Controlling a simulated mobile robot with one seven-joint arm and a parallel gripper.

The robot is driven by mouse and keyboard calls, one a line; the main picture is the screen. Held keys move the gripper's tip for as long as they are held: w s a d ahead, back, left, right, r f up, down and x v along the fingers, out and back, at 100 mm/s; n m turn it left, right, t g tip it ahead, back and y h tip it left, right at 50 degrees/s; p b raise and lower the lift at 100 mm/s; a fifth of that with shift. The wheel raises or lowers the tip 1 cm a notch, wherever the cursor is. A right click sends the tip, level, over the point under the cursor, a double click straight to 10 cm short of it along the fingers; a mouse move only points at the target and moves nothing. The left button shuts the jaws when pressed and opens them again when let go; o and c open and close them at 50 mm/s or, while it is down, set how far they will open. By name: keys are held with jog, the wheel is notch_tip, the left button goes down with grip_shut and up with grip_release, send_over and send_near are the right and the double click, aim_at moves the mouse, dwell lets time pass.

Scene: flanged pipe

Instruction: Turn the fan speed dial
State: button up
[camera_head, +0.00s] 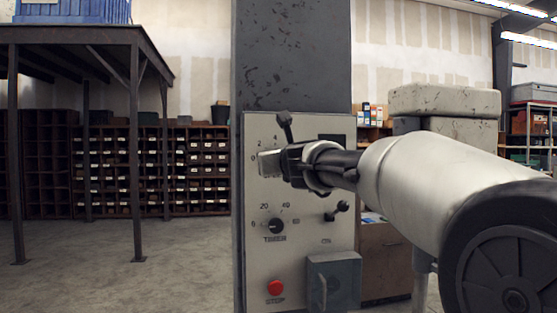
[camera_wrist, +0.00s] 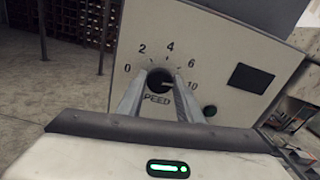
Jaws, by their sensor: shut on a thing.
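The fan speed dial (camera_wrist: 160,83) is a round black knob on a pale control panel, with numbers from 0 to 10 around it and the word SPEED below, partly covered. My gripper (camera_wrist: 161,88) reaches the panel in the wrist view, with its two fingers on either side of the dial, shut on it. In the head view my gripper (camera_head: 268,162) is at the panel's upper left, and the dial is hidden behind the fingers. The numbers 0, 2 and 4 show beside it. The dial's pointer setting is hard to read.
The panel (camera_head: 254,289) also carries a black timer knob (camera_head: 276,226), a red stop button (camera_head: 275,287), a small lever (camera_head: 337,211), an upper lever (camera_head: 285,124) and a grey box (camera_head: 334,283) at lower right. A steel-legged platform (camera_head: 85,36) and shelves stand behind left. Open floor lies left.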

jog(key=shift+m, duration=0.7)
jog(key=o, duration=1)
jog(key=shift+o, duration=0.2)
jog(key=v, duration=1.7)
jog(key=shift+s+b, duration=0.2)
jog(key=shift+b, duration=0.25)
jog(key=shift+r, duration=0.1)
